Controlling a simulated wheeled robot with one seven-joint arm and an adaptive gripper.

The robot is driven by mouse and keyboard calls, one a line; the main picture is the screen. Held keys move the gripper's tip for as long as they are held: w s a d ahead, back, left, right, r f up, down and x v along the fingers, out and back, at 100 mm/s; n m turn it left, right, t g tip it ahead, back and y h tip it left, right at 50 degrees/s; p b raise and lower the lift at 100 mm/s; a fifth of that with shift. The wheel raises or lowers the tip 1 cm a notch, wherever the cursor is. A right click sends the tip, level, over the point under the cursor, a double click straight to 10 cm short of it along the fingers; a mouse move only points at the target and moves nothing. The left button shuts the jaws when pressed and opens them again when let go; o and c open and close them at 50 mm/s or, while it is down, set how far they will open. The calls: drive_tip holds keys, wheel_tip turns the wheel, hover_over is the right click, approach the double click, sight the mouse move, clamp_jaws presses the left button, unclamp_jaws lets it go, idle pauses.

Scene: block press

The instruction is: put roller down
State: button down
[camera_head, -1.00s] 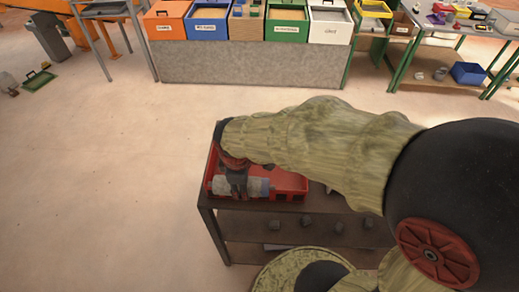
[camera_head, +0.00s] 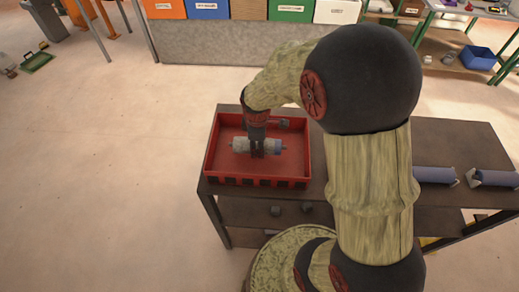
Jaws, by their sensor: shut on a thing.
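The roller (camera_head: 241,145), pale grey with a bluish right end, lies level across the inside of the red tray (camera_head: 212,166). My gripper (camera_head: 257,153) points down into the tray and is shut around the middle of the roller. The fingers hide the roller's centre. I cannot tell whether the roller touches the tray floor. The tray sits on the left part of a dark table (camera_head: 456,142).
Two more blue-grey rollers lie on the table's right side, one nearer (camera_head: 434,175) and one at the far right (camera_head: 493,178). A small dark object (camera_head: 284,124) is at the tray's back right. Coloured bins (camera_head: 291,11) stand on a counter behind.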

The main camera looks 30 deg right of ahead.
drive_tip(key=shift+w+d+f, duration=0.35)
drive_tip(key=shift+d+f, duration=0.05)
drive_tip(key=shift+f, duration=0.2)
drive_tip(key=shift+w+d+f+b, duration=0.15)
drive_tip(key=shift+f+b, duration=0.15)
drive_tip(key=shift+f, duration=1.45)
drive_tip(key=shift+f, duration=0.15)
drive_tip(key=c, duration=1)
unclamp_jaws()
